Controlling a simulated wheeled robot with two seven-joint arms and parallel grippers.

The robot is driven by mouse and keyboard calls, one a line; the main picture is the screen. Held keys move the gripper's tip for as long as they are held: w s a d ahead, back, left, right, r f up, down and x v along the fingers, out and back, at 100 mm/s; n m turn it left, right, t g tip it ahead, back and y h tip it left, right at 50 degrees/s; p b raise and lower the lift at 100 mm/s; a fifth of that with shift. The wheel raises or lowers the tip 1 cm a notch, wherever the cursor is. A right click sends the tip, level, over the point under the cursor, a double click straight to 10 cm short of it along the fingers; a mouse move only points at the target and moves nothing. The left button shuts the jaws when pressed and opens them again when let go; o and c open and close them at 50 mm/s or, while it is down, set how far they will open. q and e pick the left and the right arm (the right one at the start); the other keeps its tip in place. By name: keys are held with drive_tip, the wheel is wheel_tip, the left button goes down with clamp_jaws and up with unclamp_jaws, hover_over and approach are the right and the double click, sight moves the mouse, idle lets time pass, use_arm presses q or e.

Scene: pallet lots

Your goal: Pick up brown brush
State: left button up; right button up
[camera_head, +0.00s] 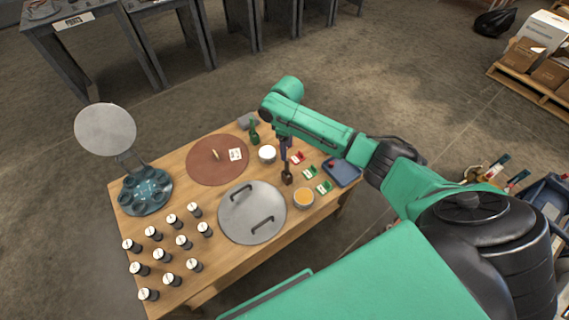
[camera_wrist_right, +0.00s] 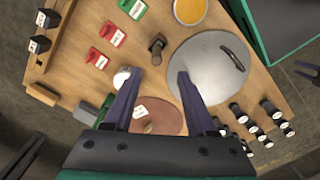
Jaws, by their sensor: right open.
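The brown brush (camera_head: 287,174) stands on the wooden table, between the round grey lid and the small coloured holders. In the right wrist view the brush (camera_wrist_right: 157,48) shows as a dark brown piece beyond the fingertips, roughly midway between them. My right gripper (camera_head: 284,148) hangs above the table just behind the brush, pointing down. My left gripper is not in view.
Near the brush are a white-topped cup (camera_head: 267,154), an orange-filled cup (camera_head: 303,199), red and green holders (camera_head: 310,173) and a grey two-handled lid (camera_head: 239,219). A green bottle-like item (camera_head: 253,132) stands behind. Several dark white-topped jars (camera_head: 184,242) fill the front left.

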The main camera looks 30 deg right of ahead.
drive_tip(key=b, duration=0.3)
hover_over(286, 174)
drive_tip(key=f, duration=1)
drive_tip(key=shift+w+d+f, duration=0.25)
drive_tip(key=shift+w+f, duration=0.1)
drive_tip(key=shift+p, duration=0.3)
clamp_jaws()
